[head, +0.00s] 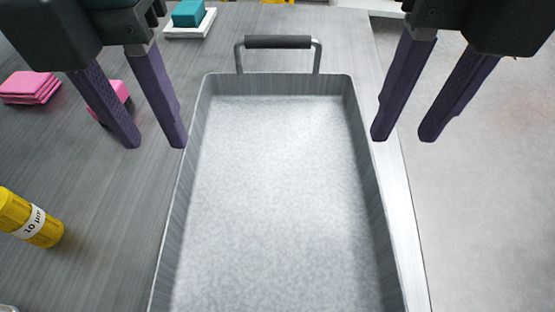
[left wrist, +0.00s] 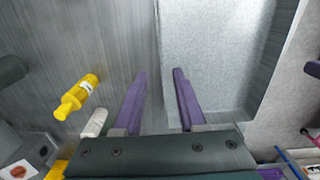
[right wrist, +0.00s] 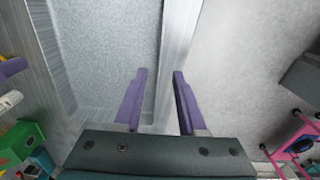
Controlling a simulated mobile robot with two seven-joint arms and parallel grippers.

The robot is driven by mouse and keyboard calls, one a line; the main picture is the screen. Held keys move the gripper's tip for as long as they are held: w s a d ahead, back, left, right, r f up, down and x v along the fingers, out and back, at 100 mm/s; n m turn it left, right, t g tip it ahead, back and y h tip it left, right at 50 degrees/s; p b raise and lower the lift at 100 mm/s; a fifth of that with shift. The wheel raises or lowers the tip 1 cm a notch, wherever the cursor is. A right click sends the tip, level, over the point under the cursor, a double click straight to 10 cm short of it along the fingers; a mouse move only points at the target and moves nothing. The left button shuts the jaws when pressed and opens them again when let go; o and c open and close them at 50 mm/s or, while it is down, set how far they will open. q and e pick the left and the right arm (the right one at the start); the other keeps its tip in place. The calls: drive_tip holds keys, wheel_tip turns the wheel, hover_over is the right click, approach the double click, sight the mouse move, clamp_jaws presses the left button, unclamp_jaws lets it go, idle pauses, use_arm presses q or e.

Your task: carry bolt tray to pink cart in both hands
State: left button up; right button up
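The bolt tray (head: 275,190) is a deep, grey metal tray on the bench, and its visible floor looks empty. A bar handle (head: 278,42) stands at its far end. My left gripper (head: 155,143) is open and empty, pointing down by the tray's left wall; in the left wrist view (left wrist: 158,72) the wall lies between its fingers. My right gripper (head: 402,138) is open and empty by the right wall, which shows between its fingers in the right wrist view (right wrist: 161,73). I cannot tell finger height against the rim. Part of a pink cart (right wrist: 298,146) shows at lower right there.
A yellow bottle (head: 30,217) lies left of the tray. Pink pads (head: 30,87) and another pink item (head: 108,100) are at the left, with a teal block on a white dish (head: 190,27) behind. The bench edge runs close along the tray's right side, with open floor (head: 490,200) beyond.

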sight(178, 177)
use_arm(q)
wheel_tip(178, 177, down, 10)
drive_tip(key=shift+r, duration=0.15)
use_arm(e)
wheel_tip(178, 177, down, 10)
drive_tip(key=shift+r, duration=0.15)
use_arm(q)
clamp_jaws()
use_arm(e)
clamp_jaws()
use_arm(q)
drive_tip(key=shift+r, duration=0.1)
use_arm(e)
drive_tip(key=shift+r, duration=0.1)
idle(0.6)
